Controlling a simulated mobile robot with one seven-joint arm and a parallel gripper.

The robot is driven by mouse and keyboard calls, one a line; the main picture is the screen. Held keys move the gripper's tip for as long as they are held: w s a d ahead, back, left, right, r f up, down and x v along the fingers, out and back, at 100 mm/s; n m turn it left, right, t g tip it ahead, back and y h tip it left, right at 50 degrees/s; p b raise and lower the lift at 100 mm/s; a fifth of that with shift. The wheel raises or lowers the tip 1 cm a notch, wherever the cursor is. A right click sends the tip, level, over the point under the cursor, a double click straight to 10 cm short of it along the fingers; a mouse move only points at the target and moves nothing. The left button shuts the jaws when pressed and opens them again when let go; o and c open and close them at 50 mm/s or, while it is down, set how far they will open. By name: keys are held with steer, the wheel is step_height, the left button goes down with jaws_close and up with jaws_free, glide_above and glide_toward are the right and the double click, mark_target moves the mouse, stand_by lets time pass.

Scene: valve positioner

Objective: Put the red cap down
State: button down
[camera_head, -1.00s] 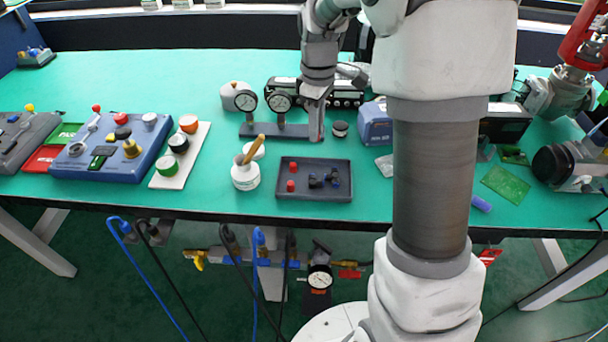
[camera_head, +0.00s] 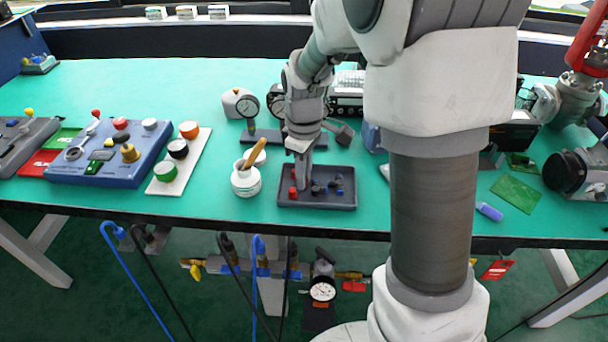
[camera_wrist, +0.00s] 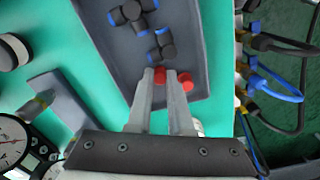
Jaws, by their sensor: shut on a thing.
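My gripper (camera_head: 302,178) points down into the left part of the dark grey tray (camera_head: 330,205). In the wrist view my gripper (camera_wrist: 161,74) has a red cap (camera_wrist: 159,75) between its nearly closed fingertips, low by the tray floor. Whether that cap touches the floor I cannot tell. A second red cap (camera_wrist: 186,81) lies just beside the right finger, and shows in the head view (camera_head: 293,192). Black fittings with blue ends (camera_wrist: 160,45) lie further along in the same tray.
A white bottle (camera_head: 246,183) with a wooden-handled tool stands left of the tray. The gauge stand (camera_head: 262,134) is behind my gripper. A white board (camera_head: 180,170) with coloured round caps and a blue control box (camera_head: 105,165) are further left. Hoses hang below the table's front edge.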

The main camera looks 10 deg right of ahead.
steer(key=shift+f, duration=0.15)
steer(key=c, duration=1.1)
jaws_free()
step_height(320, 180, up, 11)
steer(key=p, duration=0.4)
steer(key=s+d+r+m+t, duration=0.1)
steer(key=s+r+m, duration=0.3)
steer(key=s, duration=0.5)
steer(key=s+r+m+t, duration=0.4)
steer(key=s+r+m, duration=0.1)
steer(key=s, duration=0.5)
steer(key=shift+s+d+m+t, duration=0.2)
steer(key=shift+d+m+t, duration=0.15)
steer(key=shift+m, duration=0.15)
steer(key=shift+r, duration=0.1)
